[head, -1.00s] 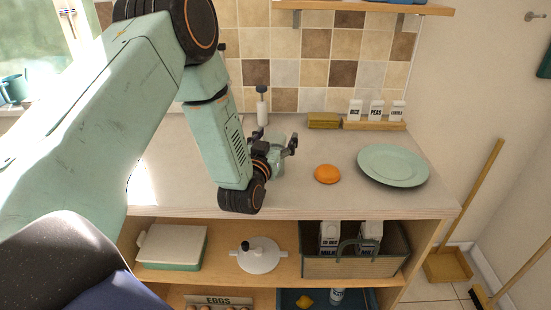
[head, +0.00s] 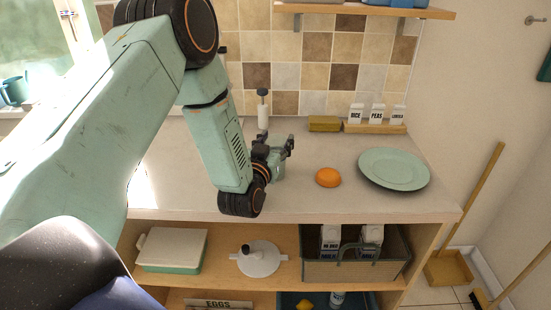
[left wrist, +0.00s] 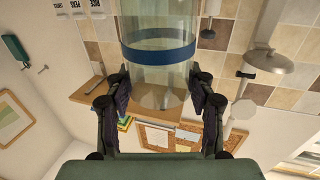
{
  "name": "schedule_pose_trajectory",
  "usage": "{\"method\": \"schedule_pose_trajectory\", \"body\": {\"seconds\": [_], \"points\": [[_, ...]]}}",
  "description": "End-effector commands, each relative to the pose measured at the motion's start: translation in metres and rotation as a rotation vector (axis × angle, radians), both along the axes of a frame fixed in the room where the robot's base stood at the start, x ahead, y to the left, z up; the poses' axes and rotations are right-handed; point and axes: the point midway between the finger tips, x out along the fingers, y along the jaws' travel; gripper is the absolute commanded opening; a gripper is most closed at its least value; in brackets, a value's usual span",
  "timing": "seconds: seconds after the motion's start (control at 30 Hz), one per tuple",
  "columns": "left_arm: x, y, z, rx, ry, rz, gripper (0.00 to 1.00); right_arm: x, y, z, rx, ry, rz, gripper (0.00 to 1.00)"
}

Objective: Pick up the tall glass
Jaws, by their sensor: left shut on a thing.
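The tall glass (left wrist: 155,78) is clear with a blue band (left wrist: 158,54), and it fills the space between the fingers in the left wrist view. My left gripper (left wrist: 160,88) is shut on it, with one finger on each side. In the head view my left gripper (head: 275,147) is low over the middle of the counter. The glass shows there only as a small pale-green part (head: 278,171) beside the fingers, mostly hidden by my wrist. I cannot tell whether its base touches the counter. My right gripper is not in view.
An orange round thing (head: 328,177) and a pale green plate (head: 394,169) lie to the right on the counter (head: 310,203). A dark-topped white dispenser (head: 263,112), a yellow-brown block (head: 324,124) and labelled containers (head: 376,114) stand at the back. Shelves are below.

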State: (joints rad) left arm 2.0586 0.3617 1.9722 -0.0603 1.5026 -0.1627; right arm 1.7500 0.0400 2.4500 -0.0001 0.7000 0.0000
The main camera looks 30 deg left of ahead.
Motion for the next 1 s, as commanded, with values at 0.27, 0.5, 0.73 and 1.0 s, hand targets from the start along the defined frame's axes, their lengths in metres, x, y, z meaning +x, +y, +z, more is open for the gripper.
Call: {"method": "schedule_pose_trajectory", "body": {"seconds": [0.27,0.5,0.73,1.0], "points": [[0.001,0.000,0.013,-0.001,-0.005,0.001,0.00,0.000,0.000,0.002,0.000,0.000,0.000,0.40],[0.000,0.000,0.055,-0.003,-0.006,0.001,0.00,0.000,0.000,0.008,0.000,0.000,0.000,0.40],[0.000,0.000,0.090,-0.001,-0.004,0.000,0.00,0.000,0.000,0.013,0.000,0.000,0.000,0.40],[0.000,0.000,0.101,0.000,0.000,0.000,0.00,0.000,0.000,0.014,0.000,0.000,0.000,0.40]]}}
